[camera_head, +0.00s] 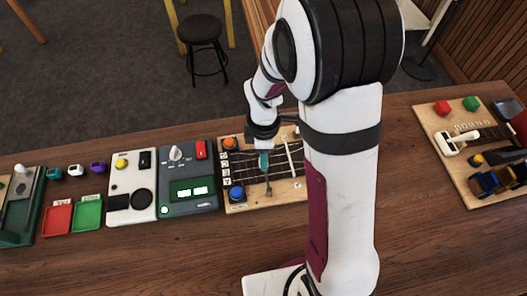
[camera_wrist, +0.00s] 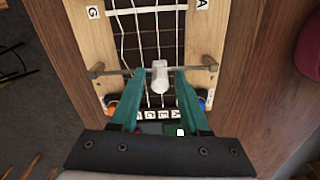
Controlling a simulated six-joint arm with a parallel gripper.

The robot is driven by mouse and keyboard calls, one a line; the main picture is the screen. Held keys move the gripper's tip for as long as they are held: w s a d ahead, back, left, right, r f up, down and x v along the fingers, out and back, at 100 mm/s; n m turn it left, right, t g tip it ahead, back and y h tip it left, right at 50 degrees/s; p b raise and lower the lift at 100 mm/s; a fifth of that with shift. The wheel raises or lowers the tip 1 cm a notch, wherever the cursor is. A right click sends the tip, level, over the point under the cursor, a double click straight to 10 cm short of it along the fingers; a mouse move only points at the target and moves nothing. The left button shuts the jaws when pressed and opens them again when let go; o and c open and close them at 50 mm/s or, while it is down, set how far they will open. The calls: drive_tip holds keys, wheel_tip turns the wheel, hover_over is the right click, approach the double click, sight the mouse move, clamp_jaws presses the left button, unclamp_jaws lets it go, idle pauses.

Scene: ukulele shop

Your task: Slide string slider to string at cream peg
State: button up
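The board with strings (camera_head: 235,206) lies on the wooden counter in the head view, with dark strings area and pale wood edges. In the wrist view the pale wood (camera_wrist: 203,50) flanks the dark strip with its light strings. A slider with a whitish upright handle (camera_wrist: 160,77) rides on a metal rod (camera_wrist: 112,73) crossing the strings. My gripper (camera_wrist: 160,73) has teal fingers on either side of the handle, open, with a gap visible on each side. In the head view my gripper (camera_head: 264,164) hangs low over the board. I cannot make out the cream peg.
The board carries an orange button (camera_head: 230,142), a blue button (camera_head: 236,193), letter tiles and a white bar (camera_head: 289,156). A dark green device (camera_head: 187,205) stands close on the left. A second wooden board (camera_head: 440,150) with small objects lies far right.

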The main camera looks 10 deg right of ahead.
clamp_jaws()
drive_tip(key=shift+w, duration=0.1)
idle(1.1)
